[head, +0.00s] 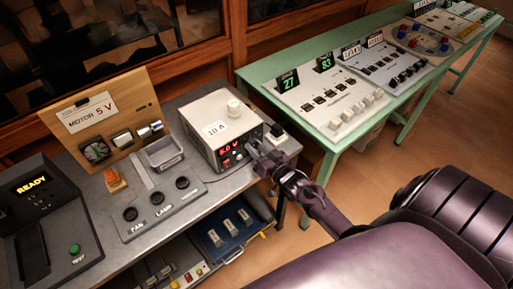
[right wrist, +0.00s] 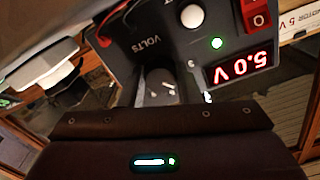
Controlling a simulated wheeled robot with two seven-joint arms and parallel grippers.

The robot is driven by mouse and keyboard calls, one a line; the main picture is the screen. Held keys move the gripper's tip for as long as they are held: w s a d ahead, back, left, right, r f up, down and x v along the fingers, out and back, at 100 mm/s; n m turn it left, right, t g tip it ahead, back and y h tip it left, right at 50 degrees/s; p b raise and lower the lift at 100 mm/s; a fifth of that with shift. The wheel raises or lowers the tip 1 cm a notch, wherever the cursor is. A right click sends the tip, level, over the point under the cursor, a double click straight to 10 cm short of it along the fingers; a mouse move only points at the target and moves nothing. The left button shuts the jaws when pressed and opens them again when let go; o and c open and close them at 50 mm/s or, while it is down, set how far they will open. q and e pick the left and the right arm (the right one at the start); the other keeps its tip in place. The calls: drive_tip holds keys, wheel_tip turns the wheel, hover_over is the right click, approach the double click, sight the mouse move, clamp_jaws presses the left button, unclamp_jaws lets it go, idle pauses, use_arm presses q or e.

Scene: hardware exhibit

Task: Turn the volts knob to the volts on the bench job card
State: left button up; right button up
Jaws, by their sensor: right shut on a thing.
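The white power supply (head: 213,106) stands on the grey bench, with a red display on its dark front. The display (right wrist: 237,68) reads 5.0 V in the right wrist view; in the head view it is too small to read surely. The bench job card (head: 87,112) on a wooden board reads MOTOR 5 V. My right gripper (head: 256,150) is at the supply's front and shut on the volts knob (right wrist: 160,91), under the VOLTS label. The gripper hides most of the knob in the head view. My left gripper is not in view.
A panel with FAN, LAMP and a third knob (head: 157,207) lies in front. A black unit showing READY (head: 31,185) stands at left. A black knob block (head: 277,137) sits right of the supply. A green table (head: 330,150) with meter panels stands beyond.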

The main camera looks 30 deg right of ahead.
drive_tip(key=o, duration=1)
drive_tip(key=shift+s+f, duration=0.1)
drive_tip(key=shift+s, duration=0.3)
drive_tip(key=s, duration=0.2)
drive_tip(key=s+b, duration=0.1)
drive_tip(key=s, duration=0.4)
drive_tip(key=shift+d, duration=0.3)
